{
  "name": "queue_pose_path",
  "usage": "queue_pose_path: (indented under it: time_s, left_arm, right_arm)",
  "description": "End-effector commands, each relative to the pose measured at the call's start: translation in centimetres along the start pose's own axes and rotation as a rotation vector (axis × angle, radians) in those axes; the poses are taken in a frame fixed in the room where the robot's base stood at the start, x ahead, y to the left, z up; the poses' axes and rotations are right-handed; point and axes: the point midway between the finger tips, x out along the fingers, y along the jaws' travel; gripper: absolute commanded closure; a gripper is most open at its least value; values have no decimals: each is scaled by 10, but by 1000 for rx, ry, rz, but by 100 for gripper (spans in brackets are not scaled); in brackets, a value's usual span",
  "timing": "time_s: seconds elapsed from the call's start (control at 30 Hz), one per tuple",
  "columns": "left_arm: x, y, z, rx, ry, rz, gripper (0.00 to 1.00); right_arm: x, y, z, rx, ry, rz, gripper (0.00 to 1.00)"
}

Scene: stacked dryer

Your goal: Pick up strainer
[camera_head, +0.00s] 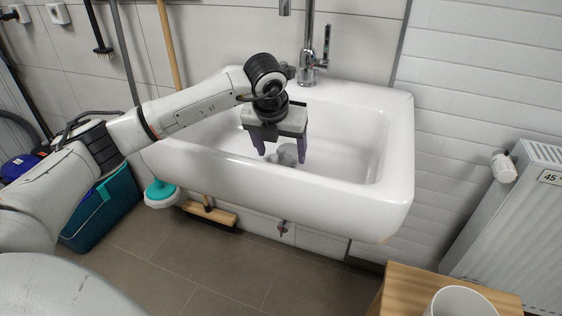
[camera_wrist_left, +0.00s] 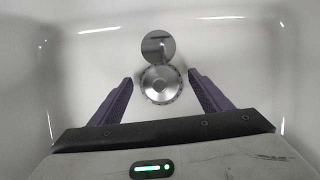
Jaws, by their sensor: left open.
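The strainer (camera_wrist_left: 161,84) is a round metal piece at the bottom of the white sink (camera_head: 398,150). In the left wrist view it lies between the two purple fingers, just beyond the gripper body. A round shiny metal disc (camera_wrist_left: 158,46), likely the drain, is next to it. In the head view a small grey metal piece (camera_head: 287,156) shows partly behind the fingers. My left gripper (camera_head: 283,160) points down into the basin. Its fingers are open and apart, with nothing held. The fingertips' height above the strainer is hard to tell. My right gripper is not in view.
A chrome faucet (camera_head: 308,62) stands at the back of the sink. A wooden stool (camera_head: 405,290) with a white cup (camera_head: 460,303) is at the lower right. A radiator (camera_head: 518,220) is at the right. A teal bin (camera_head: 100,212) stands left below the sink.

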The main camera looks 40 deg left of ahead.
Motion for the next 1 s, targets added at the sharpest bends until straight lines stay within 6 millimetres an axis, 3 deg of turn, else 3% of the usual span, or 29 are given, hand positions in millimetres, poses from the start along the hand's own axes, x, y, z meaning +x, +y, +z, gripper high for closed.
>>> queue_pose_path:
  time_s: [0.23,0.57,0.73,0.77,1.0]
  left_arm:
    - [2,0,0,0,-1,0,29]
    - [2,0,0,-1,0,0,83]
    - [2,0,0,0,1,0,84]
    - [2,0,0,0,0,0,89]
    - [2,0,0,0,2,0,89]
  right_arm:
    - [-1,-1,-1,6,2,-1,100]
    - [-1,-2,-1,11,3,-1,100]
    - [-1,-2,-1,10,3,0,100]
    - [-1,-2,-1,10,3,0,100]
    - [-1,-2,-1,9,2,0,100]
